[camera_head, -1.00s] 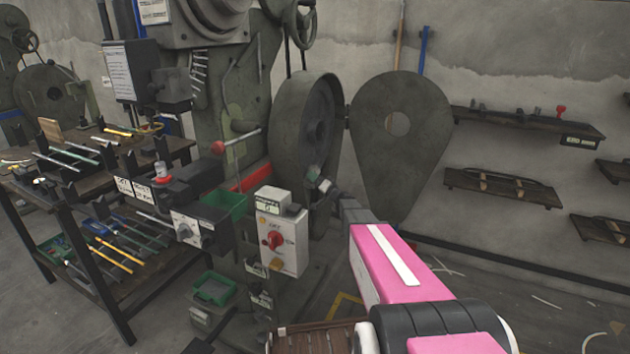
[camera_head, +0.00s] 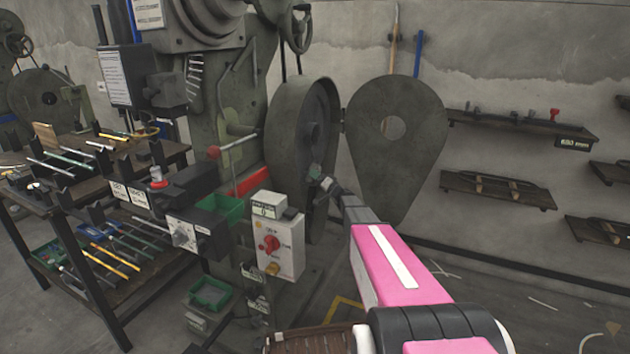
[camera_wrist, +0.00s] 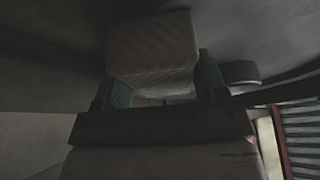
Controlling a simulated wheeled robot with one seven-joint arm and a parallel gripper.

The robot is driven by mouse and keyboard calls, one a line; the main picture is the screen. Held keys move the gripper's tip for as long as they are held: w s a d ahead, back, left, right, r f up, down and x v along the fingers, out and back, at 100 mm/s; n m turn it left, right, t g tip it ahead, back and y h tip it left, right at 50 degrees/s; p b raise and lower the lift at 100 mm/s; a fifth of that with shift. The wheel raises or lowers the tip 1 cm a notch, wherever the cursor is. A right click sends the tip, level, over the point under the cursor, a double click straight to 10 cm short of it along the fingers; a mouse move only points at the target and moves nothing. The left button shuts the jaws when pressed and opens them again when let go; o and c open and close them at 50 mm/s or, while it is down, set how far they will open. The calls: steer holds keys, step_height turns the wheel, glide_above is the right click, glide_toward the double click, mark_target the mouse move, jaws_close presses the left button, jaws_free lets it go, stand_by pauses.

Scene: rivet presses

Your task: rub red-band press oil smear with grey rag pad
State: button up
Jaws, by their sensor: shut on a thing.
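The red-band press (camera_head: 225,100) is a large dark green machine with a red band (camera_head: 252,181) low on its body. A round drum-like wheel housing (camera_head: 292,125) stands at its right side. My gripper (camera_head: 318,173) reaches into the open front of this housing. In the wrist view my gripper (camera_wrist: 160,92) is shut on the grey rag pad (camera_wrist: 153,45), a pale block between greenish fingers. The pad is close to a dark curved surface, but I cannot tell whether they touch. I cannot make out the oil smear.
A teardrop-shaped cover plate (camera_head: 397,150) hangs open to the right of the housing. A white switch box (camera_head: 280,245) with a red knob stands below. A tool rack table (camera_head: 110,300) is at left. Wall shelves (camera_head: 497,188) are at right.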

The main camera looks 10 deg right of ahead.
mark_target(304, 179)
steer(key=shift+w+d, duration=0.4)
steer(key=shift+w, duration=0.25)
steer(key=shift+s, duration=0.1)
steer(key=shift+s, duration=0.1)
steer(key=shift+s+a, duration=0.8)
steer(key=shift+s, duration=0.25)
steer(key=shift+s+a, duration=0.75)
steer(key=shift+s, duration=0.25)
steer(key=shift+s+a, duration=0.8)
steer(key=shift+s, duration=0.25)
steer(key=s+d, duration=0.3)
steer(key=d, duration=0.2)
steer(key=shift+s, duration=0.15)
steer(key=shift+d, duration=0.2)
steer(key=shift+s+d, duration=0.8)
steer(key=shift+d, duration=0.35)
